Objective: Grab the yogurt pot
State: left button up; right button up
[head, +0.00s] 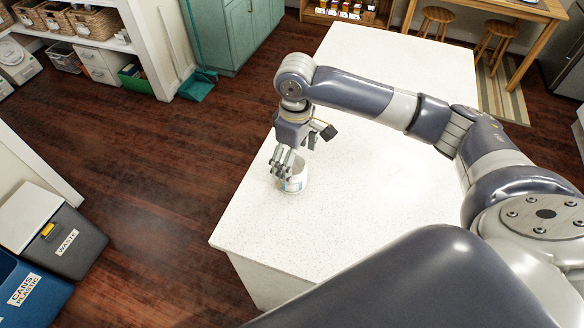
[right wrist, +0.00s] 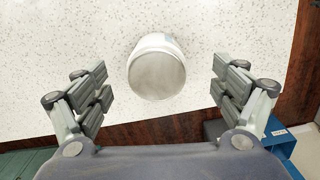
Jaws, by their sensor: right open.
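The yogurt pot (head: 297,182) is a small white pot with a bluish label. It stands upright on the white counter (head: 365,130), near the counter's left edge. In the right wrist view the pot (right wrist: 157,68) shows its round greyish top, centred between the fingers. My right gripper (head: 287,164) is at the pot, with its fingers partly in front of it in the head view. In the right wrist view the gripper (right wrist: 160,88) is open, with a clear gap on each side of the pot. My left gripper is not in view.
The rest of the white counter is clear. Waste (head: 65,245) and cans bins (head: 25,290) stand on the floor at the left. A green cabinet (head: 235,35), shelving with baskets (head: 95,22) and a wooden table with stools (head: 440,18) are further back.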

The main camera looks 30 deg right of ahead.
aim_at(295, 166)
jog(key=shift+f, duration=0.45)
jog(key=f, duration=0.1)
jog(key=f+p, duration=0.1)
jog(key=f, duration=0.1)
jog(key=f+p, duration=0.1)
jog(key=f, duration=0.1)
jog(key=shift+w+d, duration=0.1)
jog(key=shift+w, duration=0.2)
jog(key=shift+f, duration=0.25)
jog(key=shift+c, duration=0.9)
jog(key=c, duration=0.8)
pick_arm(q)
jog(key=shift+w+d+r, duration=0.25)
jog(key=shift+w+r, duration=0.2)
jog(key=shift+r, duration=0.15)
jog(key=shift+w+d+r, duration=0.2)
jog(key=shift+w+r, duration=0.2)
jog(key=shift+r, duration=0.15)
